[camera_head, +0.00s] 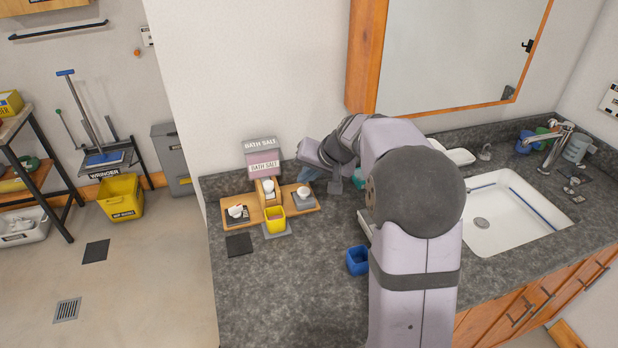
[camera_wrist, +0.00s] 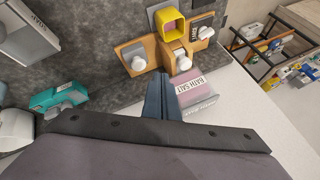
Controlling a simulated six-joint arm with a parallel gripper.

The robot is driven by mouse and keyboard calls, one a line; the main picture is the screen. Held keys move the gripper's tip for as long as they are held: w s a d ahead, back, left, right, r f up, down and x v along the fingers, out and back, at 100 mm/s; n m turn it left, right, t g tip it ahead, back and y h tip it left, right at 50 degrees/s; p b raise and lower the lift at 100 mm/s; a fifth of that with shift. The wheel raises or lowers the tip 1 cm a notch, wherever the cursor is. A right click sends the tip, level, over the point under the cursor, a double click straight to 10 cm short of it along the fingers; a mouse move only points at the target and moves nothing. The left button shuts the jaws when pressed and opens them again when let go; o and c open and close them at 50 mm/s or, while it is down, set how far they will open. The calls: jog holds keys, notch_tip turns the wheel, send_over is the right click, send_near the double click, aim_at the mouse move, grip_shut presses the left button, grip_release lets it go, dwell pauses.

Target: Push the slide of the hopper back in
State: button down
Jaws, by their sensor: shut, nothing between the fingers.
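The hopper (camera_head: 263,162) is a grey and pink box labelled BATH SALT on a wooden stand at the back of the counter. It also shows in the wrist view (camera_wrist: 192,88). A slide with a white knob (camera_head: 268,187) is low at its front; the knob also shows in the wrist view (camera_wrist: 181,60). How far the slide sticks out is hard to tell. A yellow cup (camera_head: 275,221) stands in front of the knob. My gripper (camera_wrist: 161,80) is shut and empty, its fingertips beside the hopper, apparently short of the knob.
White-knobbed pieces sit on the stand's left (camera_head: 236,211) and right (camera_head: 303,193) wings. A dark square (camera_head: 239,245) and a blue cup (camera_head: 357,260) are on the counter. A teal object (camera_wrist: 58,97) lies beside my gripper.

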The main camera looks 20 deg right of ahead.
jog(key=shift+v, duration=1.1)
